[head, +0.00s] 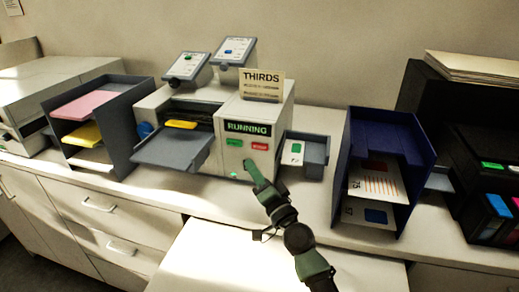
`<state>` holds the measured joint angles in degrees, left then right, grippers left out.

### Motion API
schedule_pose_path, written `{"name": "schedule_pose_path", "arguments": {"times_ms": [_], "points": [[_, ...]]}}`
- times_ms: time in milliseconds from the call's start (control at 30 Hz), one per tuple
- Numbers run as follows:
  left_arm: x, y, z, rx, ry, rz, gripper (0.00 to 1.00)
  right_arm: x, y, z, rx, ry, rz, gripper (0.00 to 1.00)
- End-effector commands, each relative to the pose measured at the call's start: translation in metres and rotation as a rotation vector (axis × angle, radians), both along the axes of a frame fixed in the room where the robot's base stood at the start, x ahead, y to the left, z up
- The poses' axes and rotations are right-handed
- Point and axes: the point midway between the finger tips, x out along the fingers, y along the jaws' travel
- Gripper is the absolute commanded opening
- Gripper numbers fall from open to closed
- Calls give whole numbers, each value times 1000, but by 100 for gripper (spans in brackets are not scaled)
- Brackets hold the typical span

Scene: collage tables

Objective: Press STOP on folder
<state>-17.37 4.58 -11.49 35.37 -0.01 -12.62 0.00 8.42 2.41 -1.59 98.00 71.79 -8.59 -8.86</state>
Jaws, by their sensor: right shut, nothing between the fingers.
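The folder (284,118) is a cream machine in the middle of the counter. Its display (248,128) reads RUNNING. Below it are a green button (234,142) on the left and a red button (260,146) on the right; their lettering is too small to read. My right gripper (249,166) is shut and empty, with its tip at the folder's front, just below the two buttons. I cannot tell whether it touches the panel. The red button is lit and uncovered. My left gripper is not in view.
A THIRDS sign (262,86) stands on the folder. A grey tray (175,149) juts out at its left front. A small grey bin (311,155) with a card and a blue sorter (352,128) stand to the right. A paper rack (122,112) stands to the left.

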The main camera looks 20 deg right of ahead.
Motion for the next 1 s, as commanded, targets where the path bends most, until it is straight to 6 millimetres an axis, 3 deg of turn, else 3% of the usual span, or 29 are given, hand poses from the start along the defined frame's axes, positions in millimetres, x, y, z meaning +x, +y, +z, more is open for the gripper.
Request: {"name": "schedule_pose_path", "arguments": {"times_ms": [400, 1000], "points": [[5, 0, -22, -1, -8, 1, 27, 44, -29, -2, -3, -2, 1, 0], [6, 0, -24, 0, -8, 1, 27, 51, -34, 0, -1, 0, 1, 0]]}}
